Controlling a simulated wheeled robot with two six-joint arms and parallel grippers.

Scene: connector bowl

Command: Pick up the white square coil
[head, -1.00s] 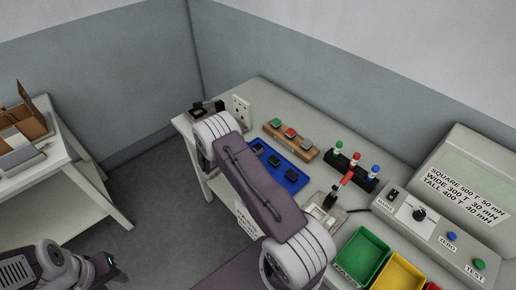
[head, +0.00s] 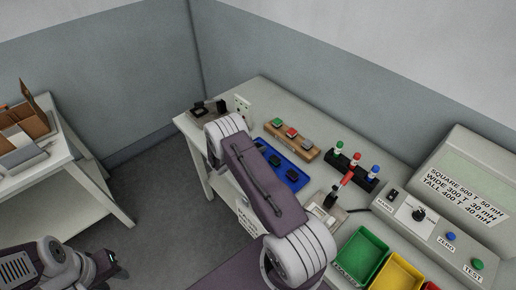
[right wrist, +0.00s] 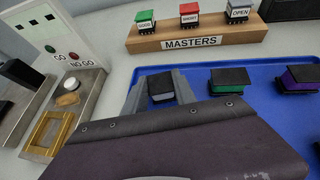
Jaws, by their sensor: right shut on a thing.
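The white square coil (right wrist: 163,95) has a black top and a pale grey-white body in the right wrist view. It sits between the two grey fingers of my right gripper (right wrist: 160,92), which is shut on it at the left end of the blue tray. I cannot tell whether the coil is clear of the tray. In the head view my right arm hides this gripper and the coil. My left gripper (head: 118,264) is at the lower left of the head view, away from the bench; its finger opening is unclear.
A green coil (right wrist: 227,82) and a purple coil (right wrist: 299,79) stand to the right on the blue tray (right wrist: 255,115). The wooden MASTERS block (right wrist: 205,36) is behind it. The GO/NO GO gauge (right wrist: 62,40) is left. Green (head: 360,255) and yellow (head: 397,272) bins are front right.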

